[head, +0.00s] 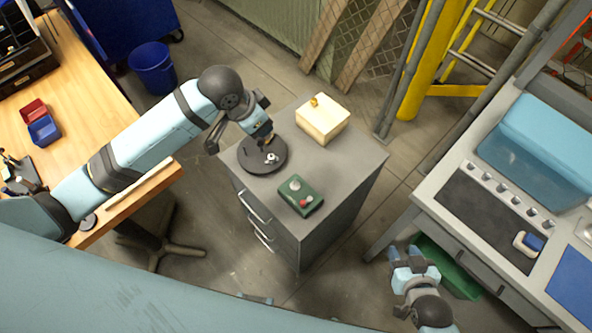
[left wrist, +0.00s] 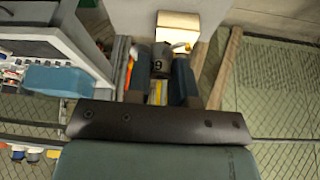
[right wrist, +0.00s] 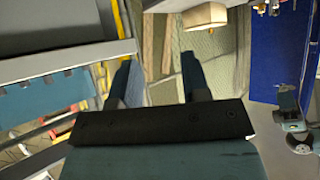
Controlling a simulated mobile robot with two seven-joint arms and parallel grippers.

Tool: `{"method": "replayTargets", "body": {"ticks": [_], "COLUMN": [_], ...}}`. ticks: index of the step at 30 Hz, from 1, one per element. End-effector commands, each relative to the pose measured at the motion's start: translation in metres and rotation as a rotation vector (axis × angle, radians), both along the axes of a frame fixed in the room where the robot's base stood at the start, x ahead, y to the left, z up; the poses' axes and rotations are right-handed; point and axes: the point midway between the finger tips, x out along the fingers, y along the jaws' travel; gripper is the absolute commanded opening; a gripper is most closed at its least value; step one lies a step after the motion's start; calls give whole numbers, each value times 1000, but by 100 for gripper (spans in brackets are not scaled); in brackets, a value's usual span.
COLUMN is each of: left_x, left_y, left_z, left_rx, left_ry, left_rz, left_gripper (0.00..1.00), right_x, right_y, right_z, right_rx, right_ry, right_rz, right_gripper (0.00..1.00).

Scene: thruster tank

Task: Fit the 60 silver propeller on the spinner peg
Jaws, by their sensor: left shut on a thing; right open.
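My left gripper (head: 264,138) is over the back of a round dark disc (head: 250,165) on the grey cabinet. In the left wrist view its fingers (left wrist: 162,75) are shut on a small dark piece (left wrist: 160,58); I cannot tell whether this is the 60 silver propeller. A small silver piece (head: 271,158) stands on the disc, just in front of the gripper. The spinner peg is not clearly made out; the fingers hide part of the disc. My right gripper (head: 413,260) is open and empty, low beside the right bench; its fingers also show in the right wrist view (right wrist: 158,85).
A pale wooden block (head: 325,122) with a small orange piece on top stands behind right of the disc.

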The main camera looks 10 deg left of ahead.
Motion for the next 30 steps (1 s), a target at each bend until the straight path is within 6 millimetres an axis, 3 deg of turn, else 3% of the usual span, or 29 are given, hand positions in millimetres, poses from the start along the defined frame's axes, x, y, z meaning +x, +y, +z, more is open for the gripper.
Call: {"method": "replayTargets", "body": {"ticks": [1,3,12,18,30], "left_x": [2,3,2,2,1], "left_y": [-9,-22,-63,-74,-74], "left_z": [-27,-52,-141,-166,-184], "left_rx": [0,1,4,3,3], "left_ry": [2,2,1,-1,-2], "left_rz": [-103,-264,-838,-1014,-1041], "left_gripper": [0,0,0,0,0], "right_x": [0,0,-3,-2,-1], "right_y": [1,2,8,11,9], "right_z": [-17,-28,-68,-74,-90], "right_rx": [0,0,3,5,2], "right_ry": [-1,-1,6,0,-5], "right_rz": [6,11,25,34,34], "right_gripper": [43,43,43,43,43]}}
